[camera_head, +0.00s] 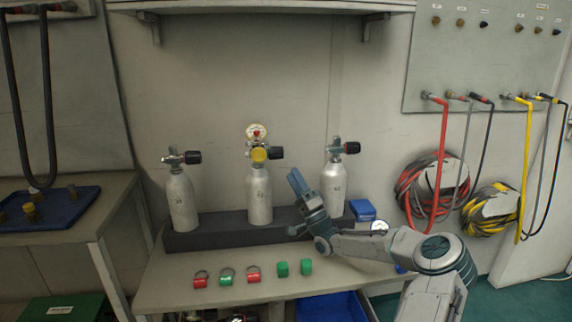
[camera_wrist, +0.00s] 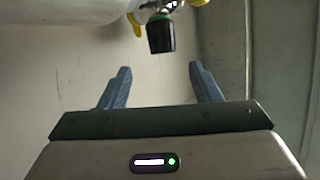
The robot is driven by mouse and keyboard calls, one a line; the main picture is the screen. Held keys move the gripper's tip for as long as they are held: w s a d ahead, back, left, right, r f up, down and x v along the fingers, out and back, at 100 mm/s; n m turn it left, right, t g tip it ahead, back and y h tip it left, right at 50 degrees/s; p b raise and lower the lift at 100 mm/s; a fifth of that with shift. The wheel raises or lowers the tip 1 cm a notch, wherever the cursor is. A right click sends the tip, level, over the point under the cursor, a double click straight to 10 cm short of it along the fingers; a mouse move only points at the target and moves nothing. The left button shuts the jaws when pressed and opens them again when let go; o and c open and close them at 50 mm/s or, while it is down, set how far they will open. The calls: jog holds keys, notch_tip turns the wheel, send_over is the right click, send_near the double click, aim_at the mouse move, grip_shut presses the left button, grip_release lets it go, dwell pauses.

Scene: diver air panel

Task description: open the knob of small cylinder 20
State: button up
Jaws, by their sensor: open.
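Three small white cylinders stand in a dark rack (camera_head: 190,238): a left one (camera_head: 181,205), a middle one (camera_head: 259,198) with a yellow regulator (camera_head: 259,155) and gauge, and a right one (camera_head: 333,190). Their number marks are too small to read surely, so I cannot tell which is 20. Each valve has a black knob pointing right: left (camera_head: 193,157), middle (camera_head: 277,153), right (camera_head: 351,147). My gripper (camera_head: 297,183) is open and empty, between the middle and right cylinders. In the wrist view, a black knob (camera_wrist: 160,35) lies beyond the gap between my open fingers (camera_wrist: 160,78), apart from them.
Red and green rings (camera_head: 227,276) and green blocks (camera_head: 294,268) lie on the bench front. Red hoses (camera_head: 432,185) and yellow hoses (camera_head: 490,208) hang on the right wall. A shelf (camera_head: 265,5) is above.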

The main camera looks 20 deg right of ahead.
jog(key=v, duration=0.6)
jog(key=shift+a, duration=0.1)
